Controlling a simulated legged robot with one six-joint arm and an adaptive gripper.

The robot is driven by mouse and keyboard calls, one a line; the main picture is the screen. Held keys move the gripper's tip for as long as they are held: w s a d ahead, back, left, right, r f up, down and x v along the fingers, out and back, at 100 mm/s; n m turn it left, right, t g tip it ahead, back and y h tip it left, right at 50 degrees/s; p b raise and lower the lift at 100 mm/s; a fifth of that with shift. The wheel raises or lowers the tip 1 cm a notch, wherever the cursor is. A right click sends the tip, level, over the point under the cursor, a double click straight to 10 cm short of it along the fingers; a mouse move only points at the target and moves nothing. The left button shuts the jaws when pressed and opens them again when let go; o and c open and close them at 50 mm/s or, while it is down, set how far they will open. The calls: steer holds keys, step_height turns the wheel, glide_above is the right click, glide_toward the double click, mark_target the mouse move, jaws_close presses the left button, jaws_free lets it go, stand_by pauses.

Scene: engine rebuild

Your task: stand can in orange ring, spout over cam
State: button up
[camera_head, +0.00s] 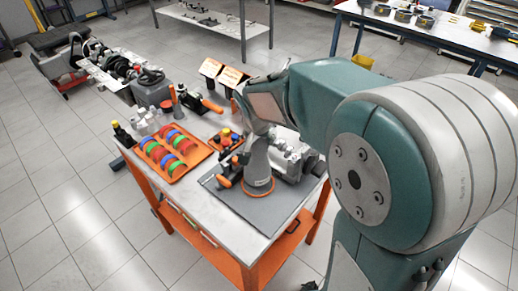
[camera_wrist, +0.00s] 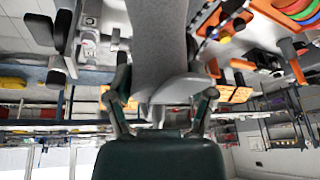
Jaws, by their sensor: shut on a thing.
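A grey can (camera_head: 258,163), wide at the base, stands upright or nearly so on the grey mat. The orange ring (camera_head: 259,189) shows around its foot; I cannot tell if the can rests fully down inside it. My gripper (camera_head: 262,136) is above and is shut on the can's upper part. In the wrist view the can (camera_wrist: 158,45) fills the middle, between the two fingers of my gripper (camera_wrist: 160,100). The grey engine head with the cam (camera_head: 292,157) lies just right of the can. The spout is not clear, so its place relative to the cam cannot be told.
An orange tray of coloured rings (camera_head: 176,167) and a small orange tray of knobs (camera_head: 226,139) are on the left. An orange-handled tool (camera_head: 223,181) lies by the mat's (camera_head: 225,198) left edge. The mat's front is clear.

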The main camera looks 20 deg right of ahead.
step_height(320, 180, down, 3)
steer(key=shift+r, duration=0.2)
steer(key=shift+f, duration=0.5)
steer(key=o, duration=1.3)
steer(key=shift+c, duration=0.2)
steer(key=v, duration=1.2)
steer(key=s+d+n+t+y, duration=0.1)
steer(key=s+n, duration=0.5)
steer(key=s, duration=1.2)
steer(key=shift+s+d+r+y, duration=0.25)
steer(key=shift+s+d+y, duration=0.15)
